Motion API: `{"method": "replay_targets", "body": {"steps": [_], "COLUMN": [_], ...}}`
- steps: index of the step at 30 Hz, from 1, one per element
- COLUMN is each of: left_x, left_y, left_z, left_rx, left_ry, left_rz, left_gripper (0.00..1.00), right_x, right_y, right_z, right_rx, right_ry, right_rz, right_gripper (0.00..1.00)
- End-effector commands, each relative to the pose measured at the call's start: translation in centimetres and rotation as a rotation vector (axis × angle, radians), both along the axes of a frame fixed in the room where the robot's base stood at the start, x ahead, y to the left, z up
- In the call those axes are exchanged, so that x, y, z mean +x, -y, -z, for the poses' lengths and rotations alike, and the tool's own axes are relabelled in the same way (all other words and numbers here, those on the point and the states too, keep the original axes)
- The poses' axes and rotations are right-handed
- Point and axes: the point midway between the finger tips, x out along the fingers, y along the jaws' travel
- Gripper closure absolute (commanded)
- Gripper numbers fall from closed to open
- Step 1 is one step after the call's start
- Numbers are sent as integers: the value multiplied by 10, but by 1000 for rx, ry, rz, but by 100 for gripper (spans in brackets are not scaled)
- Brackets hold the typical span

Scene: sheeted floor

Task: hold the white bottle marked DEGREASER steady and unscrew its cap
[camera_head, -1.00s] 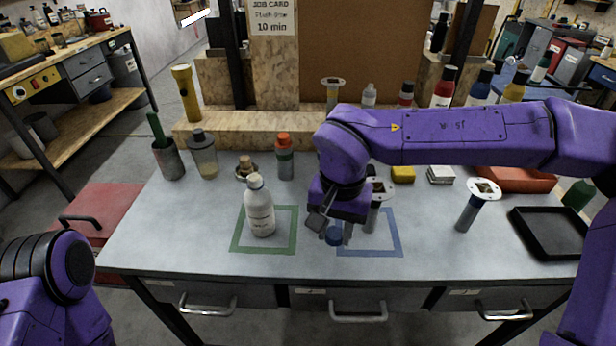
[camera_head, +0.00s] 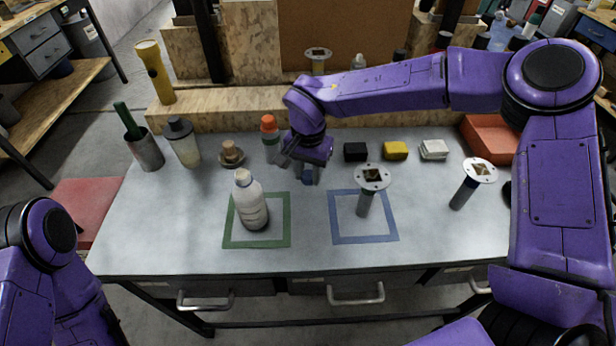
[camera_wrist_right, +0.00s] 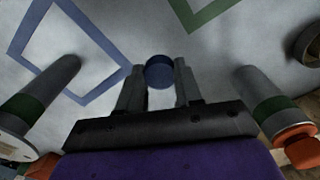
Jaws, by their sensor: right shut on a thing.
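The white bottle (camera_head: 252,207) stands upright inside the green square outline (camera_head: 284,221) on the grey bench. Its pale cap (camera_head: 242,176) is on top; the label is too small to read. My right gripper (camera_head: 308,172) is behind and right of the bottle, apart from it, with its fingers shut on a small blue round piece. That blue piece (camera_wrist_right: 159,72) shows between the fingertips (camera_wrist_right: 159,85) in the right wrist view. My left arm is at the lower left; its gripper is out of view.
The blue square outline (camera_head: 388,222) has a post with a white plate (camera_head: 372,178) in it. The bench front between the outlines is clear.

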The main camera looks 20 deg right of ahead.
Motion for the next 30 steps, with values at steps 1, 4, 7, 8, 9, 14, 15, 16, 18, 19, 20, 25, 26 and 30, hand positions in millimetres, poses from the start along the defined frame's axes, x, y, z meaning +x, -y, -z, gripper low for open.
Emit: {"method": "replay_targets", "body": {"steps": [1, 4, 7, 8, 9, 14, 15, 16, 18, 19, 20, 25, 26, 30], "left_x": [0, 0, 0, 0, 0, 0, 0, 0, 0, 0, 0, 0, 0, 0], "left_y": [0, 0, 0, 0, 0, 0, 0, 0, 0, 0, 0, 0, 0, 0], "left_z": [-2, -3, -4, -4, -4, -4, -4, -4, -4, -5, -4, -4, -4, -4], "left_rx": [0, 0, 0, 0, 0, 0, 0, 0, 0, 0, 0, 0, 0, 0], "left_ry": [0, 0, 0, 0, 0, 0, 0, 0, 0, 0, 0, 0, 0, 0], "left_rz": [0, 0, 0, 0, 0, 0, 0, 0, 0, 0, 0, 0, 0, 0], "left_gripper": [4, 4, 4, 4, 4, 4, 4, 4, 4, 4, 4, 4, 4, 4], "right_x": [4, 8, 8, 8, 8, 8, 8, 8, 8, 8, 8, 8, 8, 8], "right_y": [1, 2, 2, 2, 2, 2, 2, 2, 2, 2, 2, 2, 2, 2], "right_z": [6, 24, 38, 40, 41, 41, 41, 42, 44, 45, 45, 45, 45, 43], "right_rx": [-2, -2, -1, -1, -1, 0, 0, 0, 0, 0, 1, 0, -1, 0], "right_ry": [-3, -3, -2, -2, -1, 0, 0, 0, -1, -1, -1, -1, -1, 0], "right_rz": [1, -2, -1, 0, 0, 0, 0, 0, 0, 1, 1, 1, 1, 0], "right_gripper": [100, 100, 100, 100, 100, 100, 100, 100, 100, 100, 59, 40, 40, 40]}}
